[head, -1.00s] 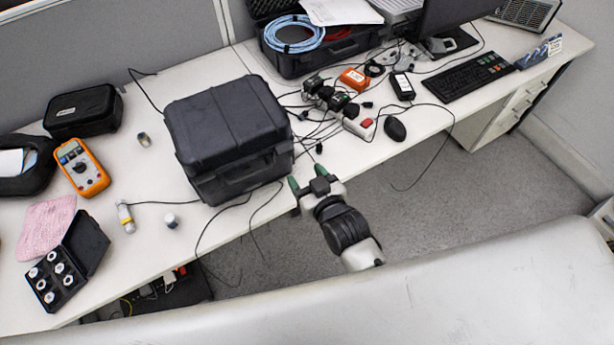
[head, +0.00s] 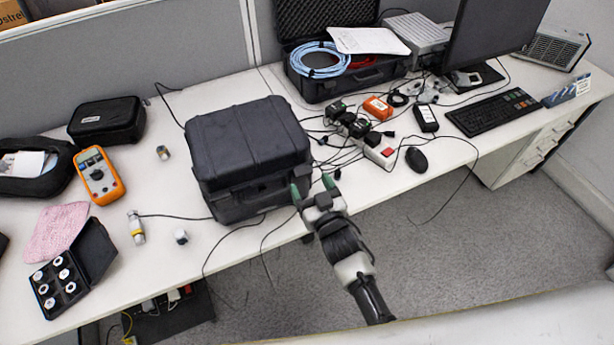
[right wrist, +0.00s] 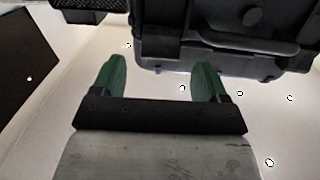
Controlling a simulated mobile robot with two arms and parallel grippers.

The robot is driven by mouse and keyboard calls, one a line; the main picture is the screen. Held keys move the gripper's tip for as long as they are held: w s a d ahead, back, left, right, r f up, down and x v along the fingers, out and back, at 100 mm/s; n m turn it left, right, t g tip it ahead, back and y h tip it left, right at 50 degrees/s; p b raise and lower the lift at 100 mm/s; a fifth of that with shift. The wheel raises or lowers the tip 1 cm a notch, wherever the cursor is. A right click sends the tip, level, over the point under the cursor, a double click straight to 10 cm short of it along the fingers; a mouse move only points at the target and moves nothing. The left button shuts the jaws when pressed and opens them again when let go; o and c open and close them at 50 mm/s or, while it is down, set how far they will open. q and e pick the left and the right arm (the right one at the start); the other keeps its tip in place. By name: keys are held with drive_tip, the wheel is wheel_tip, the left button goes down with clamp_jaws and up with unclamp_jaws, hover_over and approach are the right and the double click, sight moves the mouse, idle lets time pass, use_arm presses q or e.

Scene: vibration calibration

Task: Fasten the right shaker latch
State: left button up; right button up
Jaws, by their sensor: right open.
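The shaker case (head: 245,150) is a closed black hard case on the white table, with its lid down. Its front face, with a handle and dark latches, shows close up in the right wrist view (right wrist: 235,50). I cannot tell whether the right latch is fastened. My right gripper (head: 312,188) is open and empty, its green fingertips just in front of the case's front right corner. In the right wrist view my right gripper (right wrist: 158,80) has its fingers apart below the case, with nothing between them. My left gripper is not in view.
Power adapters and cables (head: 355,125) crowd the table right of the case. A multimeter (head: 99,176), a black box of sensors (head: 60,285) and a small cylinder (head: 181,237) lie to the left. A thin cable hangs over the table's front edge near my right gripper.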

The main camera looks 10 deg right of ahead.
sight(303, 171)
drive_tip(key=shift+x, duration=1.35)
drive_tip(key=c, duration=0.9)
drive_tip(key=g+p, duration=0.1)
drive_tip(key=p, duration=0.3)
drive_tip(key=r+g+h+p, duration=0.1)
drive_tip(key=g+p, duration=0.1)
drive_tip(key=p, duration=0.2)
drive_tip(key=shift+w+a+r+p, duration=0.1)
drive_tip(key=shift+w+r+p, duration=0.25)
drive_tip(key=shift+f+g+p, duration=0.25)
drive_tip(key=shift+g+p, duration=0.05)
drive_tip(key=shift+g, duration=0.2)
drive_tip(key=o, duration=0.9)
